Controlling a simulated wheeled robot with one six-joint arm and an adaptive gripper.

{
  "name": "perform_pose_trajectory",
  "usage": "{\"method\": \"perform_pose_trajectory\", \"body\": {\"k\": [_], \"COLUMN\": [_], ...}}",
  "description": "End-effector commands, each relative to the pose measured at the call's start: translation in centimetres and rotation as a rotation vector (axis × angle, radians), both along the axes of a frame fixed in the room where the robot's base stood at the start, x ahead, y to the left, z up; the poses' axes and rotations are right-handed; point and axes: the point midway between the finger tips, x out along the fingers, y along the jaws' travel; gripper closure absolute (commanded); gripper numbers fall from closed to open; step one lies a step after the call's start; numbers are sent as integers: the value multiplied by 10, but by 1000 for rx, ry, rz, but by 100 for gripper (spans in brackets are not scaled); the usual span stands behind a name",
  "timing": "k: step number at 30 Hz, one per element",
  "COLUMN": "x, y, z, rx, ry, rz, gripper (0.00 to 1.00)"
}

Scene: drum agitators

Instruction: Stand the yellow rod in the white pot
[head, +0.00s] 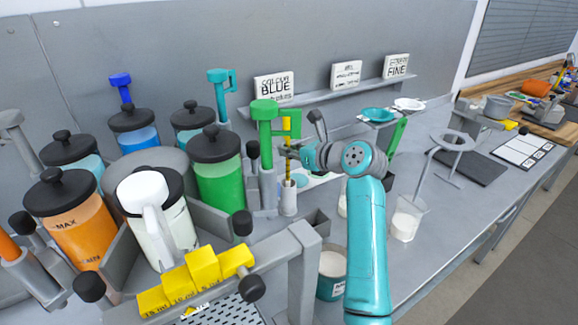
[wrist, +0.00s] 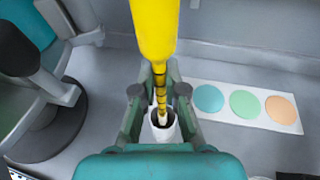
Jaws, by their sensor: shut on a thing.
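The yellow rod (head: 287,165) is upright in my gripper (head: 288,151), which is shut on it. In the wrist view the rod (wrist: 153,30) has a thick plain yellow upper part and a thin, dark-banded lower part between the fingertips (wrist: 160,82). The white pot (head: 288,202) is a small narrow cylinder standing on the bench directly below my gripper. In the wrist view the rod's lower end lines up with the mouth of the pot (wrist: 161,130). The tip is at or inside the rim; I cannot tell how deep.
A green dispenser handle (head: 265,115) stands close left of the rod. A card with coloured discs (wrist: 245,106) lies right of the pot. A green-filled jar (head: 218,175) is to the left. A clear beaker (head: 407,218) and a ring stand (head: 452,142) stand to the right.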

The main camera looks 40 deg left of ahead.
Motion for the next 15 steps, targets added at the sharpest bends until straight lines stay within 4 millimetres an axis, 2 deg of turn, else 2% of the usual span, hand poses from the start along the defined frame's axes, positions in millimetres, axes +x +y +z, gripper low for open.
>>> {"method": "perform_pose_trajectory", "body": {"k": [7,15], "x": [0,0], "y": [0,0], "z": [-15,-46], "rx": [1,1], "ry": [0,0], "rz": [0,0], "gripper": [100,100]}}
